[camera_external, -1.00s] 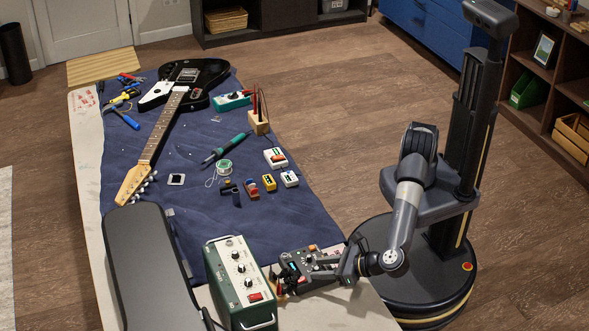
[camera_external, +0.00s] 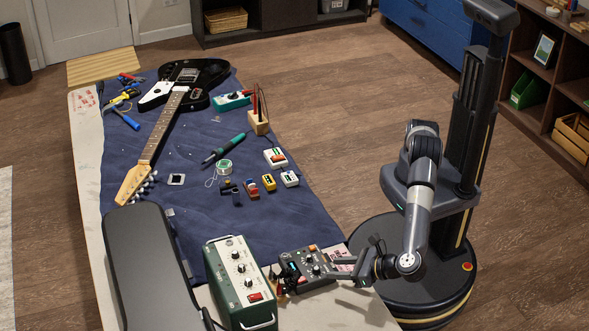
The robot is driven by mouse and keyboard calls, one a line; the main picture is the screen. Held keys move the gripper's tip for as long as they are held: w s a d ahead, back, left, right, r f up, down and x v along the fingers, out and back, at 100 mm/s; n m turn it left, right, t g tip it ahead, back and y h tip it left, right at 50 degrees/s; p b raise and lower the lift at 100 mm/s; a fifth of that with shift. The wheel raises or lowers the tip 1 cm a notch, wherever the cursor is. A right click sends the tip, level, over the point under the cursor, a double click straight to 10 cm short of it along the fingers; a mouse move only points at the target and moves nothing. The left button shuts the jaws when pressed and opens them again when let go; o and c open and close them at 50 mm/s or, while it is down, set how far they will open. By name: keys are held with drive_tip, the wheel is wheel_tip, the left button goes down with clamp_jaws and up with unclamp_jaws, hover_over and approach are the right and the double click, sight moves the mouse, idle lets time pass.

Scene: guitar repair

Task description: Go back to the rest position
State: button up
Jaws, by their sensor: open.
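My gripper (camera_external: 342,266) is open and empty. It is at the near right end of the table, just right of a dark grey box with knobs (camera_external: 308,268). A small gap seems to lie between the fingertips and the box, but I cannot tell exactly. My arm reaches down from the column at right and is bent at the elbow.
A green amplifier-like box (camera_external: 240,285) stands left of the dark box, with a black case (camera_external: 148,265) beyond it. A guitar (camera_external: 165,125), a soldering iron (camera_external: 226,148) and several small parts lie on the blue mat (camera_external: 190,222).

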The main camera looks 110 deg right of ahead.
drive_tip(key=x, duration=0.5)
drive_tip(key=shift+w+d+f, duration=0.15)
drive_tip(key=shift+d, duration=0.05)
drive_tip(key=shift+a+n+t+y+b, duration=0.1)
drive_tip(key=shift+n+t+y+b, duration=0.25)
drive_tip(key=shift+b, duration=0.45)
drive_tip(key=n+y+b, duration=0.1)
drive_tip(key=n+t+y+b, duration=0.1)
drive_tip(key=shift+s+t+b, duration=0.25)
drive_tip(key=shift+s+b, duration=0.05)
drive_tip(key=shift+b, duration=0.1)
drive_tip(key=p+v, duration=0.1)
drive_tip(key=v, duration=1)
wheel_tip(320, 180, up, 2)
drive_tip(key=m+g+h, duration=0.3)
drive_tip(key=m+h, duration=0.3)
drive_tip(key=h, duration=0.3)
hover_over(320, 269)
drive_tip(key=v, duration=0.4)
drive_tip(key=shift+w+a+b, duration=0.1)
drive_tip(key=shift+a+b, duration=0.1)
drive_tip(key=shift+b, duration=0.1)
drive_tip(key=shift+a+r+n+t+y, duration=0.1)
drive_tip(key=shift+r+n+t+y, duration=0.15)
drive_tip(key=shift+t, duration=0.15)
